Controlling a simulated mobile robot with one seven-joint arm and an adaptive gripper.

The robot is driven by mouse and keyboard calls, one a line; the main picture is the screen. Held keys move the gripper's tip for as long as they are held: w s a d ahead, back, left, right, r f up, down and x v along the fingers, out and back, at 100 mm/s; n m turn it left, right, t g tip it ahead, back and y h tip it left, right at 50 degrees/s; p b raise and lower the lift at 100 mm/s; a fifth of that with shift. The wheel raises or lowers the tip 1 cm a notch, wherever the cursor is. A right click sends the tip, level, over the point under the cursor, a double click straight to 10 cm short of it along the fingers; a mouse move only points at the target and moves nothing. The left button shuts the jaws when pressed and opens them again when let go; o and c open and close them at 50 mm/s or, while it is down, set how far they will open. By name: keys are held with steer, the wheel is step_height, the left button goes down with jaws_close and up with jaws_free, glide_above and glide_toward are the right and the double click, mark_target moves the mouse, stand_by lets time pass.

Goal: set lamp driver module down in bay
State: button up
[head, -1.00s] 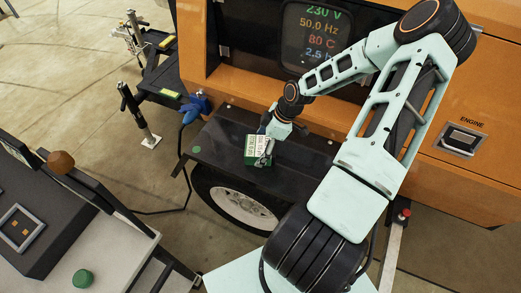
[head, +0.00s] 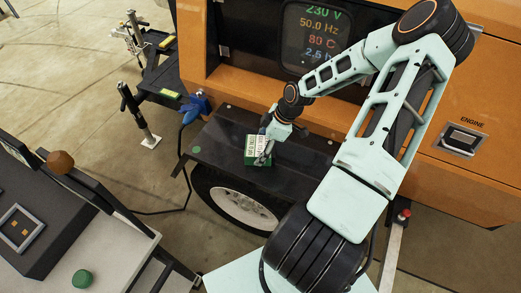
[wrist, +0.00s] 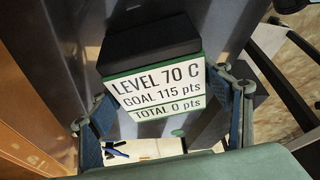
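A green box with a white printed label (head: 252,144), apparently the lamp driver module, is at the black ledge of the orange machine. In the wrist view the box (wrist: 155,85) has a black block at its far end, and its label reads "LEVEL 70 C". My gripper (head: 265,151) is at the box's right side in the head view. In the wrist view my gripper (wrist: 165,112) has its fingers spread wide on either side, with a visible gap on the right. I cannot tell whether the box touches the ledge. No marked bay is clear to me.
The black ledge (head: 215,151) lies over a wheel (head: 243,207). The orange machine (head: 400,125) with its screen (head: 318,35) rises behind. A grey console (head: 60,230) with a light square frame (head: 22,229) stands lower left. A blue clamp-like object (head: 195,108) is left of the ledge.

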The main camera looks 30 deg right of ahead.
steer(key=c, duration=1.3)
steer(key=shift+r, duration=0.15)
